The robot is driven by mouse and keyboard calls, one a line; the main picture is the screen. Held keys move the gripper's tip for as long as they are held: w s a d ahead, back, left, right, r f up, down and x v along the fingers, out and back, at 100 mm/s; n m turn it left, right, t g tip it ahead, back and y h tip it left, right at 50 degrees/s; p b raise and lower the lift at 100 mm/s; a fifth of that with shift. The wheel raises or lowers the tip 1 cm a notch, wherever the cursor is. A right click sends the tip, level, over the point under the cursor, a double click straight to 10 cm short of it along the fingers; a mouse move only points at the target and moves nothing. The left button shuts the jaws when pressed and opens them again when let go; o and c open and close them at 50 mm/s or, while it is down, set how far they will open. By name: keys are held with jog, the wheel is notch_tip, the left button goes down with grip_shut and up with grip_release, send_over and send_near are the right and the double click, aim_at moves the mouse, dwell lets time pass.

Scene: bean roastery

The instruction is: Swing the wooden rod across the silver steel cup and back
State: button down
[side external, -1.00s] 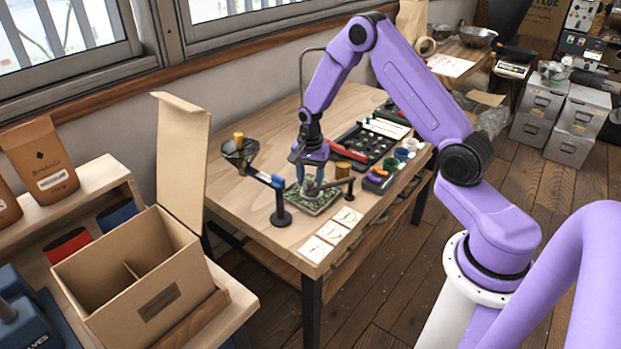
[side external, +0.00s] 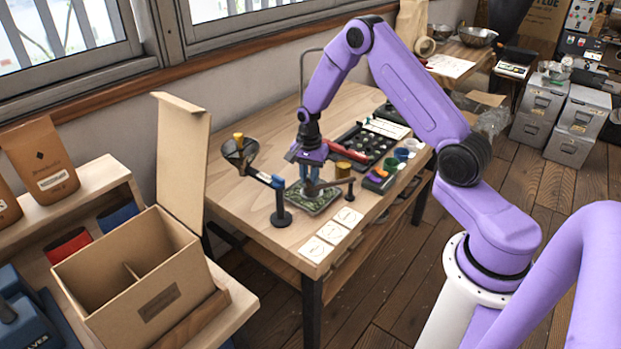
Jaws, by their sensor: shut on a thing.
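My gripper (side external: 312,183) points down over a shallow tray of green beans (side external: 300,203) near the front of the wooden table. Its blue fingers are shut at the inner end of a thin brown bar, which looks like the wooden rod (side external: 337,183). The rod runs level to the right, to a short dark upright near the tray's right edge. I cannot make out the silver steel cup clearly; the fingers and rod cover that spot. The exact grip is too small to see.
A dark funnel on a stand (side external: 238,152) and a black post with a blue-ended arm (side external: 280,205) stand left of the tray. White cards (side external: 331,232) lie in front. A black bean tray (side external: 366,145) and coloured cups are behind right. An open cardboard box (side external: 150,265) is front left.

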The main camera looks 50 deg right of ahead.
jog(key=shift+w+d+m, duration=0.25)
jog(key=shift+w+m, duration=0.15)
jog(key=w+d+m, duration=0.6)
jog(key=d+m, duration=0.5)
jog(key=d, duration=0.1)
jog(key=shift+m, duration=0.4)
jog(key=shift+d, duration=0.2)
jog(key=c, duration=1)
grip_release()
jog(key=shift+r, duration=0.1)
notch_tip(320, 180, up, 17)
jog(key=shift+s+r, duration=0.1)
jog(key=shift+r, duration=0.05)
